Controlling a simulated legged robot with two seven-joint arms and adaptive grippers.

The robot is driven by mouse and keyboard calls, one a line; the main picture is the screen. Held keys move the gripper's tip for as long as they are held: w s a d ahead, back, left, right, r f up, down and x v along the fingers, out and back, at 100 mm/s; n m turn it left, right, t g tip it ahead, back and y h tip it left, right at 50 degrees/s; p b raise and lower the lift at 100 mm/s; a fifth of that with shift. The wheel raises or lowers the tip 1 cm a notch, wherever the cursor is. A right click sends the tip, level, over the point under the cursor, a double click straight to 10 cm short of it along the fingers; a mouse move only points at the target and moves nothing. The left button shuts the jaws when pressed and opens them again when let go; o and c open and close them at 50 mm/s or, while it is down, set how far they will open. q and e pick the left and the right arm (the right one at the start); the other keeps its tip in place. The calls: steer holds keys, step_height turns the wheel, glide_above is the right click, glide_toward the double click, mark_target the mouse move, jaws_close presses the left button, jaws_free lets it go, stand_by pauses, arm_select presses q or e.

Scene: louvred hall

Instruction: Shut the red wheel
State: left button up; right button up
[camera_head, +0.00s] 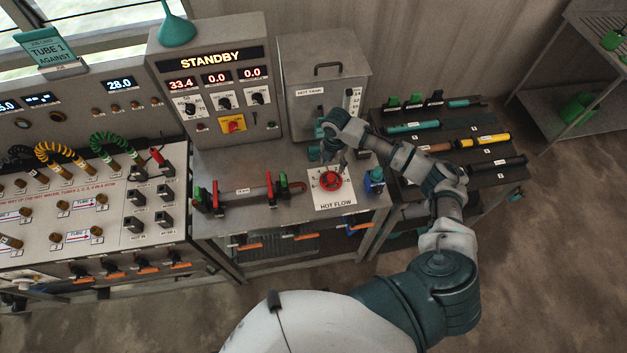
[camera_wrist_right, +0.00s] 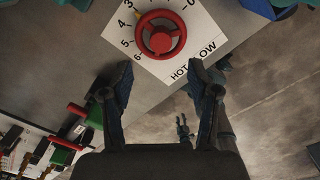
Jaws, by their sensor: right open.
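The red wheel (camera_head: 331,180) sits on a white square card marked HOT FLOW (camera_head: 333,194), on the grey bench top. In the right wrist view the red wheel (camera_wrist_right: 160,36) is a round rim with a red hub, ringed by printed numbers. I cannot read its setting for sure. My right gripper (camera_head: 334,162) is just above and behind the wheel in the head view. In the right wrist view its fingers (camera_wrist_right: 158,88) are spread with nothing between them, and the wheel lies beyond the tips. A small dark two-pronged shape (camera_wrist_right: 183,130), perhaps my left gripper, shows low over the floor.
A blue valve (camera_head: 374,180) stands right of the card. A pipe with red and green clamps (camera_head: 244,192) lies left. The hot tank (camera_head: 322,85) and a STANDBY panel (camera_head: 215,75) stand behind. A dark rack of coloured tubes (camera_head: 455,130) is at right.

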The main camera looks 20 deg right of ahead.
mark_target(331, 178)
steer(key=shift+a, duration=0.2)
step_height(331, 178, down, 3)
steer(key=shift+r, duration=0.1)
steer(key=f, duration=0.5)
steer(key=shift+d+b, duration=0.4)
steer(key=shift+f, duration=0.3)
steer(key=shift+a, duration=0.2)
steer(key=shift+a+f+b, duration=0.1)
steer(key=shift+f+b, duration=0.35)
steer(key=shift+f, duration=0.05)
arm_select(q)
steer(key=shift+w+a+f, duration=0.2)
steer(key=shift+w+f, duration=0.05)
steer(key=shift+f, duration=0.25)
steer(key=shift+w+a+f, duration=0.15)
steer(key=shift+w+f, duration=0.05)
steer(key=shift+f, duration=0.25)
arm_select(e)
steer(key=shift+s+f, duration=0.25)
steer(key=shift+f, duration=0.1)
